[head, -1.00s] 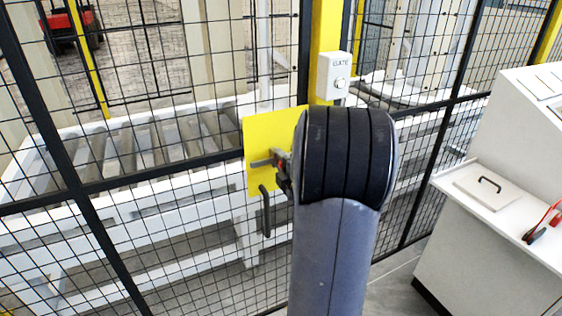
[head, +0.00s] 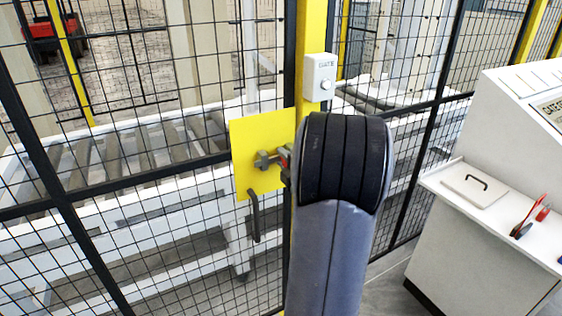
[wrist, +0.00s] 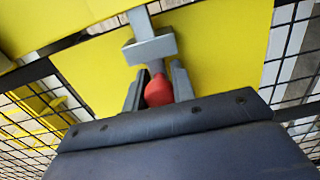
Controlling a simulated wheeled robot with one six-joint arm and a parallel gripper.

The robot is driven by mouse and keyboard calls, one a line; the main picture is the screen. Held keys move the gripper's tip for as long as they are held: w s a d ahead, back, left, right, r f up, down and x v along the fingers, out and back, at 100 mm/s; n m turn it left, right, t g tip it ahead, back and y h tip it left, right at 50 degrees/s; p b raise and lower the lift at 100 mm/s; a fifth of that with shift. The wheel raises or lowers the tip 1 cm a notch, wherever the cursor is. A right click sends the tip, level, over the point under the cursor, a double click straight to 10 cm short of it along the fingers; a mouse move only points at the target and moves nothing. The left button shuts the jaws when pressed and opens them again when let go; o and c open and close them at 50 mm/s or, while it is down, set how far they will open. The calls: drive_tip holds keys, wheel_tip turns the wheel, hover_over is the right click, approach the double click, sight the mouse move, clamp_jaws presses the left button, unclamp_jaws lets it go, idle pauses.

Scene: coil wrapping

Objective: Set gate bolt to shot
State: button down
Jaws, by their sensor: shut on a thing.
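The gate bolt (head: 264,160) is a grey bar with a block on the yellow plate (head: 240,136) of the mesh gate. In the wrist view the bolt (wrist: 150,47) runs up the picture across the yellow plate (wrist: 215,50), and its red knob (wrist: 158,93) faces me. My gripper (wrist: 159,82) has one dark finger on each side of the knob and is shut on it. In the head view my arm hides most of the gripper; only a bit of red and dark shows at the arm's left edge. The bolt's far end is hard to make out.
A black handle (head: 254,215) hangs below the plate. A white box with a button (head: 320,78) sits on the yellow post (head: 303,40). A white console (head: 490,150) with a shelf stands to the right. A roller conveyor (head: 120,150) lies behind the mesh.

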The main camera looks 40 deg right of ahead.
drive_tip(key=c, duration=1.2)
unclamp_jaws()
drive_tip(key=shift+s+d, duration=0.1)
drive_tip(key=shift+d, duration=0.1)
drive_tip(key=b+v, duration=0.2)
drive_tip(key=v, duration=0.8)
drive_tip(key=shift+s+a, duration=0.2)
drive_tip(key=shift+s, duration=0.15)
drive_tip(key=p+x, duration=0.2)
drive_tip(key=x, duration=0.9)
drive_tip(key=shift+w, duration=0.1)
drive_tip(key=shift+w+a+p, duration=0.2)
drive_tip(key=shift+a+p, duration=0.1)
drive_tip(key=shift+a, duration=1.05)
